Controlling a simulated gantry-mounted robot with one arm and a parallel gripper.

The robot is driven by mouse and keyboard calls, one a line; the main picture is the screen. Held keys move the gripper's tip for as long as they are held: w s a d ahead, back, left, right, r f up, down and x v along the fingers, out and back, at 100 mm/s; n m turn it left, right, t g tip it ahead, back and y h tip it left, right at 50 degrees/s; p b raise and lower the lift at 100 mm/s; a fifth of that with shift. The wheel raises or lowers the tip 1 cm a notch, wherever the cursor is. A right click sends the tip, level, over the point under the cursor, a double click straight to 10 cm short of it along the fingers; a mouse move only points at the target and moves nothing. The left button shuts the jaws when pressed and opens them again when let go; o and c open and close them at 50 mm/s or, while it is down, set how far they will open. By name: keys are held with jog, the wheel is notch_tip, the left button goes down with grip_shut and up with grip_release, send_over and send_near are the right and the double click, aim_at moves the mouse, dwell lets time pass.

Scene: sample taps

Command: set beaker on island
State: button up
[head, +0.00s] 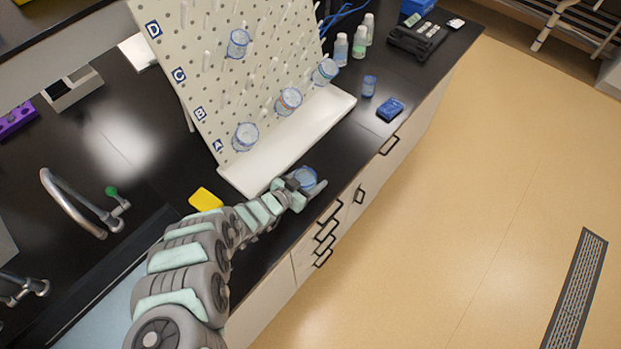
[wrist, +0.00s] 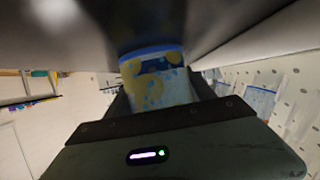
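A clear bluish beaker (head: 305,177) is at the front edge of the black bench, just below the white pegboard tray. My gripper (head: 303,186) has one finger on each side of it. In the wrist view the beaker (wrist: 158,82) fills the gap between the dark fingers, with no gap seen at its sides. The wrist picture looks upside down, and a dark surface lies close at the beaker's end. I cannot tell whether the beaker touches the bench. My gripper partly hides it in the head view.
A pegboard (head: 215,75) with several hanging beakers stands behind on its white tray (head: 325,108). A small blue beaker (head: 369,86), a blue box (head: 390,109) and bottles (head: 359,42) stand farther right. A yellow item (head: 205,199) lies left of my gripper. Drawer handles line the bench front.

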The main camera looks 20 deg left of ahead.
jog(key=o, duration=0.3)
jog(key=shift+r, duration=0.2)
jog(key=p+v, duration=0.5)
jog(key=v, duration=0.5)
jog(key=shift+s+a+r, duration=0.1)
jog(key=shift+a+r, duration=0.05)
jog(key=shift+r, duration=0.1)
jog(key=shift+s+a+r+p, duration=0.2)
jog(key=shift+s+p, duration=0.2)
jog(key=shift+s, duration=0.4)
